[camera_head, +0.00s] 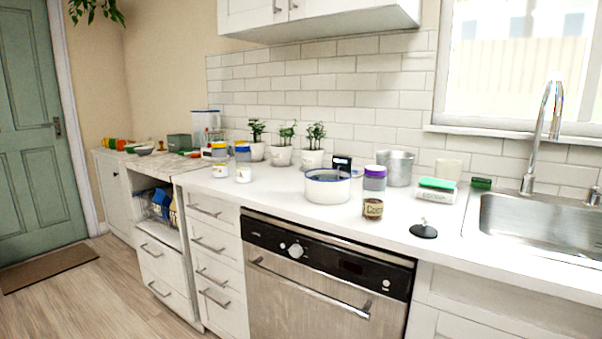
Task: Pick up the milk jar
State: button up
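My gripper is not in view. No jar can be read clearly as the milk jar. Two small white jars or cups (243,175) stand near the counter's front edge, left of the middle. Jars with yellow and blue lids (242,153) stand just behind them. A clear jar with a purple lid (374,182) stands right of the white pot. A small brown jar (373,209) with a pale label stands in front of it, close to the edge; its writing is too small to read surely.
A white pot (327,191) with a dark blue rim, several potted plants (312,157), a metal canister (398,168), a green-lidded box (435,194) and a black disc (423,231) occupy the counter (290,200). A sink (540,225) lies right, with a tall faucet (546,130). Floor (75,295) is open at left.

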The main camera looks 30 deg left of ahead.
aim_at(243, 152)
jog(key=u, duration=1.55)
jog(key=i+j, duration=0.2)
jog(key=i, duration=0.15)
jog(key=i+j, duration=0.25)
jog(key=i, duration=0.1)
